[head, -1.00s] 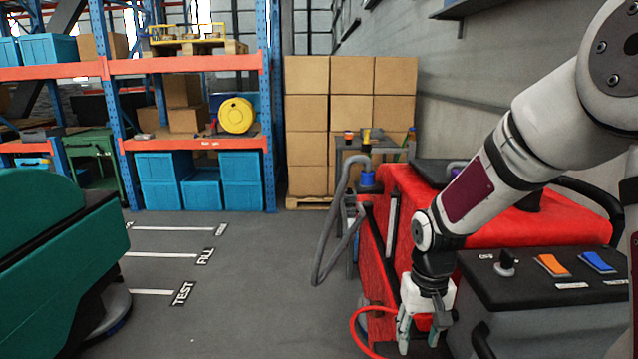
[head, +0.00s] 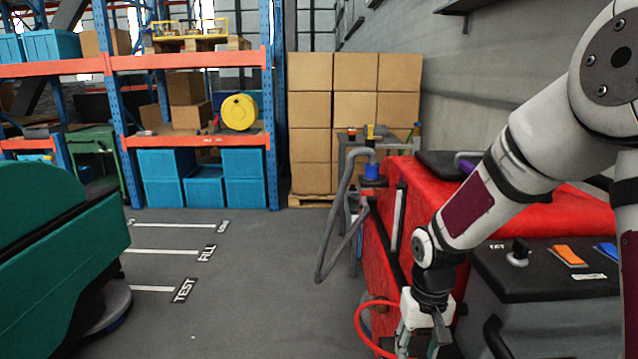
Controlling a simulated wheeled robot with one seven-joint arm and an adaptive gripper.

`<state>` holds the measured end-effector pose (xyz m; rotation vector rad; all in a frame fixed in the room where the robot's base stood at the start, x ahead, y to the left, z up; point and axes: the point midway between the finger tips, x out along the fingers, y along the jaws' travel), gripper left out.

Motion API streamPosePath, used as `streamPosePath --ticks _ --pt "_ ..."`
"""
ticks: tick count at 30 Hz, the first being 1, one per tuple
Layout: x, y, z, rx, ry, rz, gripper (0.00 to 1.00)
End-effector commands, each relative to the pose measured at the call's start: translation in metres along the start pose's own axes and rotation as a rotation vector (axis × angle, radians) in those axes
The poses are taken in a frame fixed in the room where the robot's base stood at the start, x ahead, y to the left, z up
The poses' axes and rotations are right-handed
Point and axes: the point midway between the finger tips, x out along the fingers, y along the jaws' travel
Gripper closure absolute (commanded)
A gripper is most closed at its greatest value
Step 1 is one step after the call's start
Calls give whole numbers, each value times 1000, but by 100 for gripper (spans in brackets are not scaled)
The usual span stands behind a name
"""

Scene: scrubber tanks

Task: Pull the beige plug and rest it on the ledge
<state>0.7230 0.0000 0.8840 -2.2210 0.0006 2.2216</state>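I cannot make out a beige plug or its ledge in the head view. My gripper (head: 423,348) points down at the bottom of the picture, beside the front left side of the red scrubber machine (head: 408,208). Its fingers are spread with a gap between them, and I see nothing held there. The fingertips are at the lower frame edge and partly cut off. A red hose (head: 361,322) loops just left of the gripper, partly behind it.
A black control panel (head: 545,283) with a knob and rocker switches sits right of my gripper. A grey hose (head: 330,235) hangs at the machine's far end. A teal machine (head: 50,240) stands left. The marked floor (head: 250,300) between is clear.

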Motion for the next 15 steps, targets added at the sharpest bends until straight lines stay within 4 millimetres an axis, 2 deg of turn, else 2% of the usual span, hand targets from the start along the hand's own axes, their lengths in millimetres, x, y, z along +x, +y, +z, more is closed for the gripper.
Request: streamPosePath --ticks 1,6,15 --pt "11 0 -1 -1 -1 0 59" --pt "30 -1 -1 -2 -1 0 59" --pt "47 0 0 0 0 0 59"
